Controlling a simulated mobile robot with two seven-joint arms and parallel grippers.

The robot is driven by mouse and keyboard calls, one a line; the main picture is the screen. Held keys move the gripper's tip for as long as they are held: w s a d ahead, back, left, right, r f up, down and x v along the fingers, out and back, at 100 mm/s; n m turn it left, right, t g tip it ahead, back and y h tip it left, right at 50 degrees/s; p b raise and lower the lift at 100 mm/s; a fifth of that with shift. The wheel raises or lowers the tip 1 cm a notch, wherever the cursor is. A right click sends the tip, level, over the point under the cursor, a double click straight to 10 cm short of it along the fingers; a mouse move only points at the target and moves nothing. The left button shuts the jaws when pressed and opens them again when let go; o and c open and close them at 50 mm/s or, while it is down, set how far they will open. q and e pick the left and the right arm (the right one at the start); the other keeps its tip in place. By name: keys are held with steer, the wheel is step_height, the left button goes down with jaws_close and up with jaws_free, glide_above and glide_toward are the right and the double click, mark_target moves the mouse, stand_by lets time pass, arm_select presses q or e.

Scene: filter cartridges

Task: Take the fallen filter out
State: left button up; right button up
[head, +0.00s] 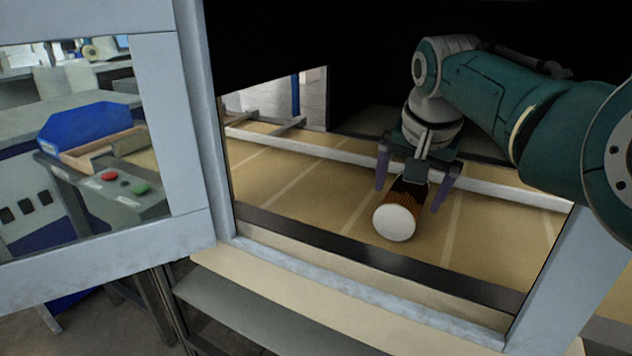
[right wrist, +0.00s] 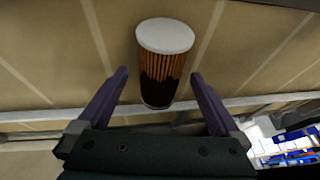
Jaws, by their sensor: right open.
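The fallen filter (head: 395,220) lies on its side on the tan conveyor belt inside the machine opening, its white round end facing the front. It has an orange-brown pleated body. In the right wrist view the filter (right wrist: 164,70) shows its white cap at the top and dark pleats toward the gripper. My right gripper (head: 410,200) is open, with its purple fingers on either side of the filter. In the right wrist view the fingers (right wrist: 160,74) stand apart from it, with a gap on both sides. My left gripper is not in view.
A grey door (head: 190,130) with a window stands open at the left. The opening has a dark front sill (head: 370,256) and a pale rail (head: 490,188) behind the filter. The belt (head: 290,185) left of the filter is clear. A blue bin (head: 90,125) shows through the door window.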

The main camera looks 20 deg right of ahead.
mark_target(406, 194)
steer(key=shift+b+x, duration=1.1)
steer(key=shift+x, duration=0.7)
steer(key=shift+w+r, duration=0.1)
steer(key=c, duration=1.4)
